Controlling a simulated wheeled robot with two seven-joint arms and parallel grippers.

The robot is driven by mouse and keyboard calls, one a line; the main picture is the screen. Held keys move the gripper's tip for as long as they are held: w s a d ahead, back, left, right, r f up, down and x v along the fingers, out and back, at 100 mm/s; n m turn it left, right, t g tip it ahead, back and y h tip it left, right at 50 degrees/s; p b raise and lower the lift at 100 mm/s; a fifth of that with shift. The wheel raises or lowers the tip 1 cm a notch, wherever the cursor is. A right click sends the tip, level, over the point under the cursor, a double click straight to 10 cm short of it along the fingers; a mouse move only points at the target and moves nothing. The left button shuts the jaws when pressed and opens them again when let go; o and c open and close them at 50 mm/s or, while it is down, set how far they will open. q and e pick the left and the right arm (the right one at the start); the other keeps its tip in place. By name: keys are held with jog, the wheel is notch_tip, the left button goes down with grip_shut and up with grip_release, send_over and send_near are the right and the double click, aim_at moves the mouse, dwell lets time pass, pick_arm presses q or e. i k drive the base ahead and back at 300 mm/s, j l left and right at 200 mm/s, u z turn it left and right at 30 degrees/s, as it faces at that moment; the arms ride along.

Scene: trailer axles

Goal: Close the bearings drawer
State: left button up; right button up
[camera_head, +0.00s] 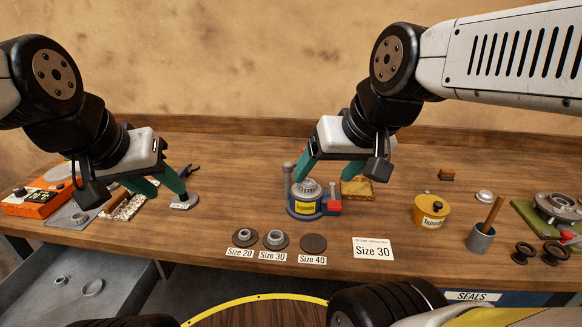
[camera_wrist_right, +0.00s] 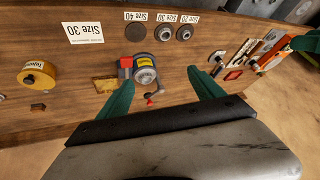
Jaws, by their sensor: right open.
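My right gripper (camera_head: 326,178) is open over the blue pot-like device (camera_head: 304,206) on the bench. In the right wrist view, its two teal fingers (camera_wrist_right: 163,88) are spread apart with nothing between them.
The bench (camera_head: 230,180) holds labelled discs (camera_head: 274,240), a Size 30 card (camera_head: 373,249), a yellow tin (camera_head: 431,211), a grey cup (camera_head: 481,238) and an orange device (camera_head: 40,201). A closed drawer front marked SEALS (camera_head: 478,296) is at the right. A round yellow-rimmed stool top (camera_head: 255,312) stands before the bench.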

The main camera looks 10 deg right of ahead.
aim_at(30, 297)
jog(key=j+u, duration=0.1)
jog(key=u, duration=0.4)
jog(key=k+j+u, duration=0.1)
jog(key=u, duration=0.4)
jog(key=j+u, duration=0.1)
jog(key=u, duration=0.4)
jog(key=j+u, duration=0.15)
jog(key=u, duration=0.3)
jog(key=k+l+z, duration=0.1)
jog(key=k, duration=0.4)
